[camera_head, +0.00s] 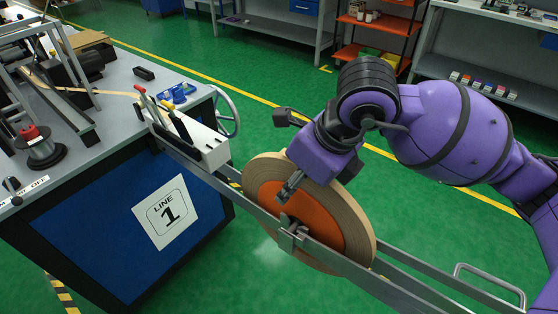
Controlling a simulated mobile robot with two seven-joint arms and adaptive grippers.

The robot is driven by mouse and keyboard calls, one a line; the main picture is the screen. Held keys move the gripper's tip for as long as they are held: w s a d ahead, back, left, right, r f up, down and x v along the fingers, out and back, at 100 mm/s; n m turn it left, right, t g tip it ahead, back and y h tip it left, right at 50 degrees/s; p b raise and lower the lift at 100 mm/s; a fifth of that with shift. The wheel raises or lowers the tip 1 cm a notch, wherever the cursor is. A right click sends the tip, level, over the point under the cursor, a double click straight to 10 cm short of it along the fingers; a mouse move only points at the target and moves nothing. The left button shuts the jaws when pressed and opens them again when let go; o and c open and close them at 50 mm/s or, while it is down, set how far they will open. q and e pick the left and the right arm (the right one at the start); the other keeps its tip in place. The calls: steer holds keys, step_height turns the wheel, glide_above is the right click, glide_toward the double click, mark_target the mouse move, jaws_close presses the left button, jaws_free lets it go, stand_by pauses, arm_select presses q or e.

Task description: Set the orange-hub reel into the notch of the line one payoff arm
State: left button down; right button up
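The orange-hub reel (320,222), an orange disc wound with tan tape, stands upright and slightly tilted between the two rails of the line one payoff arm (362,276). The near rail crosses in front of its lower part. The metal notch bracket (292,236) sits on this near rail, in front of the hub. A dark shaft end shows at the bracket; I cannot tell if it rests fully in the notch. My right gripper (289,188) is at the upper hub, with a grey finger over the orange face. Its grip is partly hidden. My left gripper is not in view.
The blue bench with the LINE 1 sign (166,212) stands at left, with a white box (190,140) of tools and a handwheel (227,112) near the rails. Shelves (275,35) line the back. Green floor is clear between bench and shelves.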

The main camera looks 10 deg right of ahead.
steer(key=v, duration=1.2)
steer(key=shift+r, duration=0.1)
